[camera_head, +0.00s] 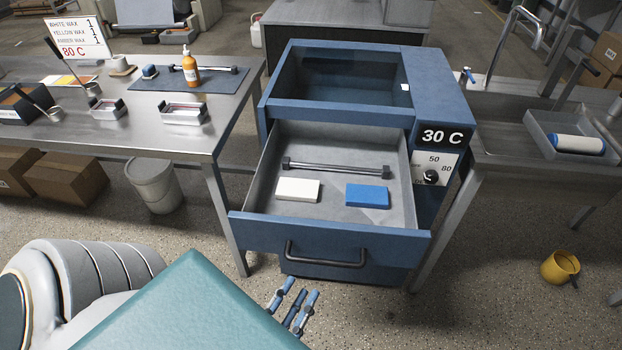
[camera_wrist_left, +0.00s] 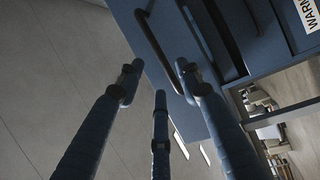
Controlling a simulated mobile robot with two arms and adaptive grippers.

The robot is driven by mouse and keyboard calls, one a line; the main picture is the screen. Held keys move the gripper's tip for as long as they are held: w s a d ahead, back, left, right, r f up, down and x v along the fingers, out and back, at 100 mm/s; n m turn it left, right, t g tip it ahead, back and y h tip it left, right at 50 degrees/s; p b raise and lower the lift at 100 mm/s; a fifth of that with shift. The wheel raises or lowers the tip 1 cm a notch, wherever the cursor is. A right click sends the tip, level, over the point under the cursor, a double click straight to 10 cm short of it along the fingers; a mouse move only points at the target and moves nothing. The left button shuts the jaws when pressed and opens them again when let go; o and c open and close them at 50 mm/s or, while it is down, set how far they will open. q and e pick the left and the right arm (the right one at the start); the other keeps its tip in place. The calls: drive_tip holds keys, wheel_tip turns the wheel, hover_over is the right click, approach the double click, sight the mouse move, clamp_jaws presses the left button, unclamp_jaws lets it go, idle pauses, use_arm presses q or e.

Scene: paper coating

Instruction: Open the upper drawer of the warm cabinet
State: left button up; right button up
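The blue warm cabinet (camera_head: 440,85) stands in the middle of the head view, with a "30 C" display on its right side. Its upper drawer (camera_head: 255,232) is pulled well out towards me. The drawer's dark bar handle (camera_head: 325,262) is on its front and also shows in the left wrist view (camera_wrist_left: 157,45). My left gripper (camera_head: 292,303) is below and left of the handle, apart from it. Its three blue fingers (camera_wrist_left: 158,80) are spread and hold nothing. My right gripper is not in view.
In the drawer lie a white block (camera_head: 297,189), a blue block (camera_head: 367,195) and a dark bar (camera_head: 335,168). A steel table (camera_head: 150,135) stands left, a sink counter (camera_head: 500,135) right. A yellow mug (camera_head: 560,268) is on the floor at right.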

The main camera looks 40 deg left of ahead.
use_arm(q)
drive_tip(key=shift+v, duration=1.65)
